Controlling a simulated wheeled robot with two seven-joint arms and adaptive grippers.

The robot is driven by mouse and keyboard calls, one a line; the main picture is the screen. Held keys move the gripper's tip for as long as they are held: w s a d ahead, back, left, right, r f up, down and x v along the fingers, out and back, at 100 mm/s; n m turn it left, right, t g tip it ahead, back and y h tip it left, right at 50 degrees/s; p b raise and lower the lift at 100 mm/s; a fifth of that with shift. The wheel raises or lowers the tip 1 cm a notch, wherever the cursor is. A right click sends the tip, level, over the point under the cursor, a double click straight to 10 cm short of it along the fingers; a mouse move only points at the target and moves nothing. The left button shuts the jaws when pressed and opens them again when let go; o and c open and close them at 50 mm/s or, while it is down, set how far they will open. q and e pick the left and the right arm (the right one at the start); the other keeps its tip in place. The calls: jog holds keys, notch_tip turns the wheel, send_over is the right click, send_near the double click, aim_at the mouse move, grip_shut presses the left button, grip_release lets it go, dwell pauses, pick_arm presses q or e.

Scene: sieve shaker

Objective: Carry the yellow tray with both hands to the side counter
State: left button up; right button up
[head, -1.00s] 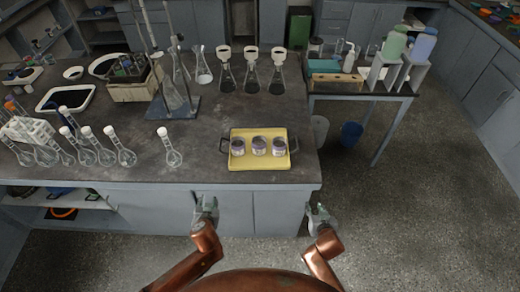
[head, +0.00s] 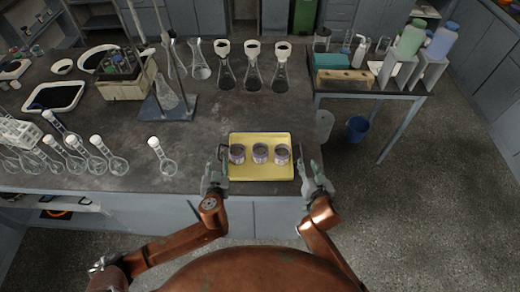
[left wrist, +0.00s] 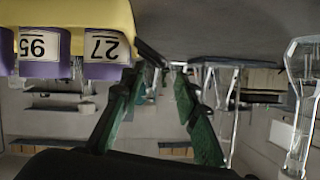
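The yellow tray (head: 262,174) lies near the front edge of the dark bench and carries three small jars (head: 260,153) in a row. The right handle is largely hidden. The side counter (head: 366,94) stands to the right.
The side counter holds a wooden rack (head: 344,77), bottles and a grey stand (head: 427,72). A blue bucket (head: 357,129) stands on the floor near it. Flasks (head: 253,74) stand behind the tray, and a flask (head: 163,160) stands left of it.

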aim_at(218, 154)
pick_arm(q)
jog(key=shift+w, duration=0.15)
pick_arm(e)
jog(key=shift+w, duration=0.1)
jog(key=shift+a, duration=0.1)
pick_arm(q)
jog(key=shift+a+r, duration=0.1)
pick_arm(e)
jog(key=shift+r, duration=0.1)
jog(key=shift+w+a, duration=0.1)
jog(key=shift+w, duration=0.05)
